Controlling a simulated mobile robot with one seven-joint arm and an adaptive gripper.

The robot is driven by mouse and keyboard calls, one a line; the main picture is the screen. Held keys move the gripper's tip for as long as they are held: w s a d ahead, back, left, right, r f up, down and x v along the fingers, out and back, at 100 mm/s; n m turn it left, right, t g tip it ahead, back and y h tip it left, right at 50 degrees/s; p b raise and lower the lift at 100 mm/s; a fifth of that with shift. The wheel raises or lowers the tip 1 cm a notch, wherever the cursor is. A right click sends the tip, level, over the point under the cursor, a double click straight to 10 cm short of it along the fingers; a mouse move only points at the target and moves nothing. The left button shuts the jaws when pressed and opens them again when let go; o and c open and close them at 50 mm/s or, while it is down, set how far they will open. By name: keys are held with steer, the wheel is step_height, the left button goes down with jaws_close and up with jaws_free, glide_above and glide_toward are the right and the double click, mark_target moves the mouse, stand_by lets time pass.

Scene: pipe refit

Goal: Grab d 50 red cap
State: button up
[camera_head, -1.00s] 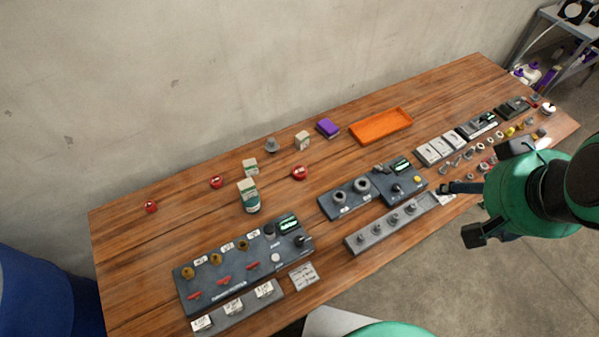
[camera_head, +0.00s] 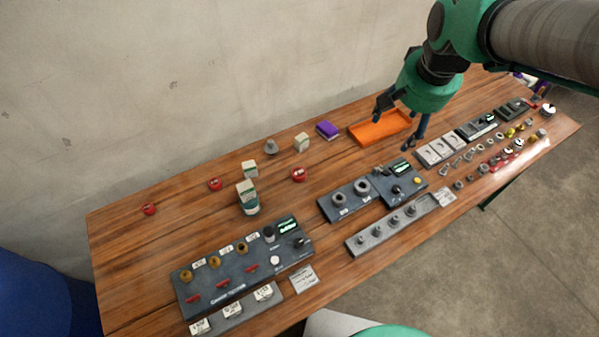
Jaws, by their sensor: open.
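Three round red caps lie apart on the wooden table: a small one (camera_head: 149,209) at the far left, a middle one (camera_head: 214,184), and the largest-looking one (camera_head: 298,174) near the table's middle. Their markings are too small to read, so I cannot tell which is d 50. My gripper (camera_head: 392,133) is open and appears empty. Its fingers point down over the right part of the table, in front of the orange tray in the picture, well to the right of all three caps.
Dark device panels (camera_head: 232,270) and a grey fitting rack (camera_head: 370,239) line the front. Bare wood surrounds the caps.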

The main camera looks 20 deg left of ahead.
steer(key=w+a+f+g, duration=0.1)
steer(key=w+a+f, duration=0.5)
steer(key=a+f, duration=0.15)
steer(key=m+g+b, duration=0.1)
steer(key=g, duration=0.1)
glide_above(299, 172)
step_height(299, 172, down, 22)
steer(key=shift+a+h, duration=0.15)
steer(key=shift+h, duration=0.25)
steer(key=shift+f, duration=0.25)
steer(key=shift+f+b, duration=0.7)
steer(key=shift+f, duration=3.45)
steer(key=shift+f, duration=0.1)
steer(key=shift+w+d+f+b, duration=0.15)
steer(key=shift+f+b, duration=0.55)
steer(key=shift+f, duration=1.85)
